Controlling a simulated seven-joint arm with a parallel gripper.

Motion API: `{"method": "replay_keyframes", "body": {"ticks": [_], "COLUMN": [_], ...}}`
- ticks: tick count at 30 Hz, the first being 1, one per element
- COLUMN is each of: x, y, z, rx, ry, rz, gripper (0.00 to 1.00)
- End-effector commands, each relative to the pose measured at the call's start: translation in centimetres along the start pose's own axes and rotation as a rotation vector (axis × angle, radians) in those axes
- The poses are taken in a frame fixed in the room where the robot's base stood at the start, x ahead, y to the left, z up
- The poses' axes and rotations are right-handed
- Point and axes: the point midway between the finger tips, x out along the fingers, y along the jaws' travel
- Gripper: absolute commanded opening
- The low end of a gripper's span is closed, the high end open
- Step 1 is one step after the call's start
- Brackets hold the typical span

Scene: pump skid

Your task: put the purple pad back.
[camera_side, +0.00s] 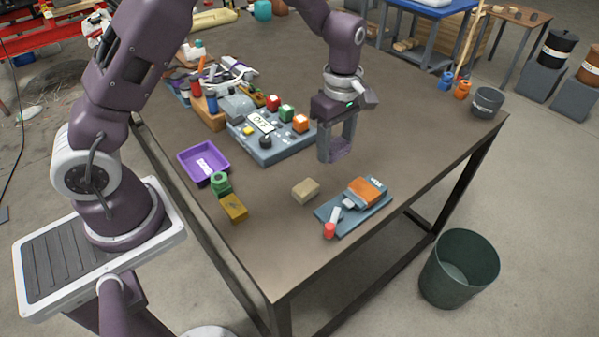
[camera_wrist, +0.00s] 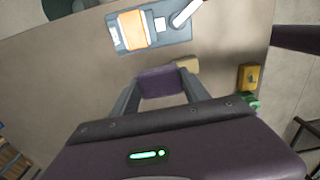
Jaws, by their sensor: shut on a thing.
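My gripper (camera_side: 337,150) is shut on the purple pad (camera_wrist: 161,82), which sits between the two fingertips in the wrist view. In the side view the pad (camera_side: 339,150) shows as a dark purple-grey piece low between the fingers, and it looks held above the table. A purple tray (camera_side: 188,165) with a white label inside lies on the table to the left of my gripper. I see no other purple pad in view.
A tan block (camera_side: 306,189) lies near the gripper. A blue plate (camera_side: 330,212) with an orange block and red-tipped lever stands at front right. A control panel (camera_side: 267,155), green part (camera_side: 221,184) and yellow block (camera_side: 233,208) are left. The table's right side is largely clear.

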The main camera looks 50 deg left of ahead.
Motion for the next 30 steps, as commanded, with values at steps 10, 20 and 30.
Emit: {"method": "replay_keyframes", "body": {"ticks": [10, 20, 30], "x": [2.0, 8.7, 11.8], "y": [-4.3, -4.6, -4.5], "z": [-11.1, -11.5, -11.4], "rx": [0.018, 0.023, 0.023], "ry": [0.001, 0.001, 0.002], "rz": [-0.004, -0.007, -0.002], "gripper": [0.16, 0.16, 0.16]}}
